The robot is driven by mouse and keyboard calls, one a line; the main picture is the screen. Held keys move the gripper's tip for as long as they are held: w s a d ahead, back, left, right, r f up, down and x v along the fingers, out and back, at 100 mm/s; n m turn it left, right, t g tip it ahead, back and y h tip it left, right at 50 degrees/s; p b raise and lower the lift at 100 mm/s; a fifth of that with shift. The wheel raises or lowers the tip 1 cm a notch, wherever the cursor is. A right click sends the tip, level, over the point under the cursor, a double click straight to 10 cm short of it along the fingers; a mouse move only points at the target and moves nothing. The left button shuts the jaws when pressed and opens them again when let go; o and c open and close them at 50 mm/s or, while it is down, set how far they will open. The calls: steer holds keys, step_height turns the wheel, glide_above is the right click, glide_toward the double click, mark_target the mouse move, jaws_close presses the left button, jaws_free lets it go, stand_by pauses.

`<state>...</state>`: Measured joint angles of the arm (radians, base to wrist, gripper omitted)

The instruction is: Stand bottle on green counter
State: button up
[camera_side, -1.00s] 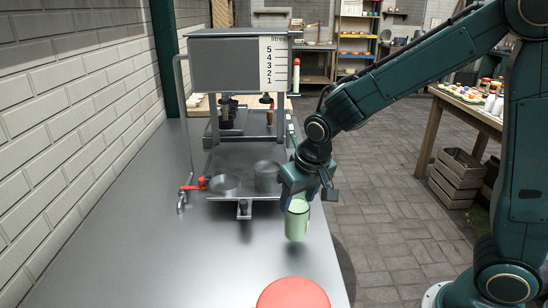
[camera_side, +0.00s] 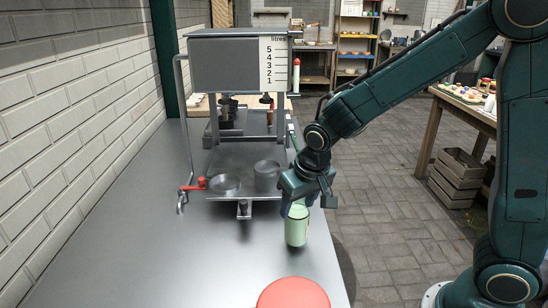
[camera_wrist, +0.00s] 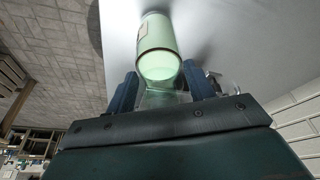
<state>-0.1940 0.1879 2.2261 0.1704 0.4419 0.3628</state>
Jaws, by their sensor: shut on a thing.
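A pale green bottle (camera_side: 296,228) hangs or stands upright under my gripper (camera_side: 297,206), near the right edge of the metal counter (camera_side: 150,255). In the wrist view the green bottle (camera_wrist: 158,48) lies between the two blue fingers of my gripper (camera_wrist: 155,92), which are shut on it. Whether its base touches the surface is hard to tell. No green counter is clearly seen; the surface below is grey metal.
A red round object (camera_side: 293,294) is at the front. The counter's left and middle are clear.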

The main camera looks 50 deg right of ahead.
steer(key=shift+f, duration=0.5)
stand_by(0.8)
steer(key=o, duration=1.1)
steer(key=c, duration=0.3)
steer(key=shift+r, duration=4)
